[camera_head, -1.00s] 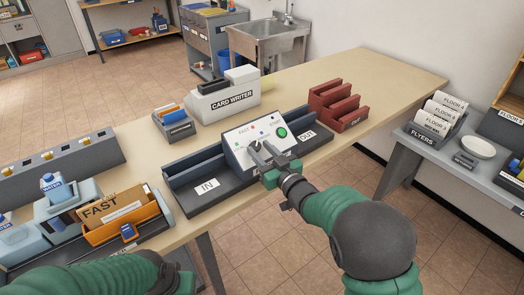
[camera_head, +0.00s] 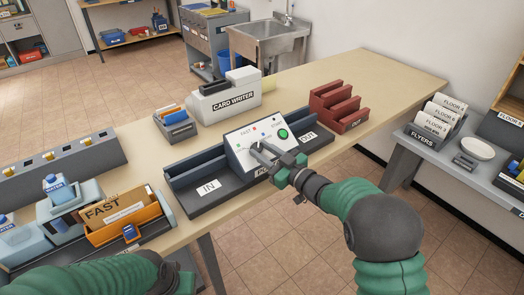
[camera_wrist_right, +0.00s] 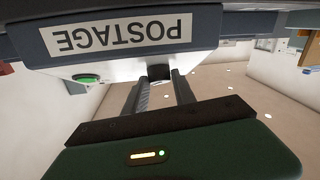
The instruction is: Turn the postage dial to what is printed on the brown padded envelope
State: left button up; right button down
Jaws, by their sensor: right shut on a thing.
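The postage machine (camera_head: 240,142) stands on the table with a white sloped face and a green button (camera_head: 282,134). My right gripper (camera_head: 258,148) is at the dial on its face. In the right wrist view the dark dial knob (camera_wrist_right: 160,72) sits between the fingertips, and the gripper is shut on it. The POSTAGE label (camera_wrist_right: 120,35) shows upside down above. The dial's pointer is hidden by the fingers.
The dark IN tray (camera_head: 228,192) and OUT tray (camera_head: 318,143) flank the machine. An orange FAST box (camera_head: 150,217) stands at left, the card writer (camera_head: 215,106) behind, and a red rack (camera_head: 334,119) at right. Bare table lies at the far right.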

jog(key=n+g+y+p, duration=0.1)
jog(key=n+g, duration=0.1)
jog(key=n+g+y+p, duration=0.1)
jog(key=n+g, duration=0.1)
jog(key=n+g+y+p, duration=0.1)
jog(key=n+g, duration=0.1)
jog(key=n, duration=0.1)
jog(key=shift+w+d, duration=0.4)
jog(key=shift+w+n+g+p, duration=0.15)
jog(key=shift+n+g+p, duration=0.25)
jog(key=shift+n+g, duration=0.6)
jog(key=shift+w+n+g+p, duration=0.1)
jog(key=shift+n+g+p, duration=0.3)
jog(key=shift+n+g, duration=0.55)
jog(key=shift+n, duration=0.45)
jog(key=c, duration=1)
grip_release()
jog(key=shift+c, duration=0.2)
jog(key=shift+r, duration=0.1)
jog(key=shift+d, duration=0.15)
